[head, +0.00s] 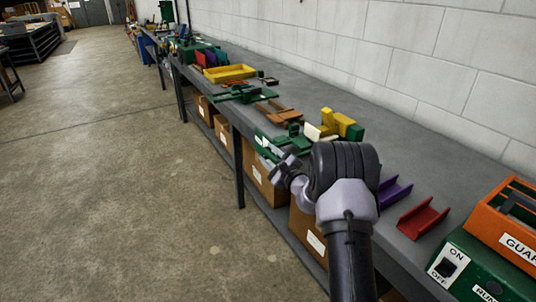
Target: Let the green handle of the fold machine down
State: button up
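My gripper (279,166) is in the middle of the head view, at the table's front edge. It overlaps a green machine (275,146) with a white plate in the picture. Whether it touches that machine, and whether its fingers are open or shut, I cannot tell. A green part with a yellow block (345,126) stands just behind. Another low green device with bars (240,93) lies farther along the table. Which of these is the fold machine I cannot tell for sure, and its green handle is not clearly seen. My arm hides part of the table here.
The long grey table (445,160) runs along a white block wall. A purple channel (394,191) and a red channel (422,218) lie at right, near a green box with an orange guard (507,225). A yellow tray (229,73) lies farther back. Cardboard boxes stand below; the left floor is clear.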

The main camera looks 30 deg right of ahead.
jog(key=shift+d+f, duration=0.2)
jog(key=shift+d, duration=0.05)
jog(key=s+d+p, duration=0.1)
jog(key=s+p, duration=0.3)
jog(key=s, duration=1.3)
jog(key=shift+s+r, duration=0.15)
jog(key=shift+s, duration=0.05)
jog(key=shift+d, duration=0.1)
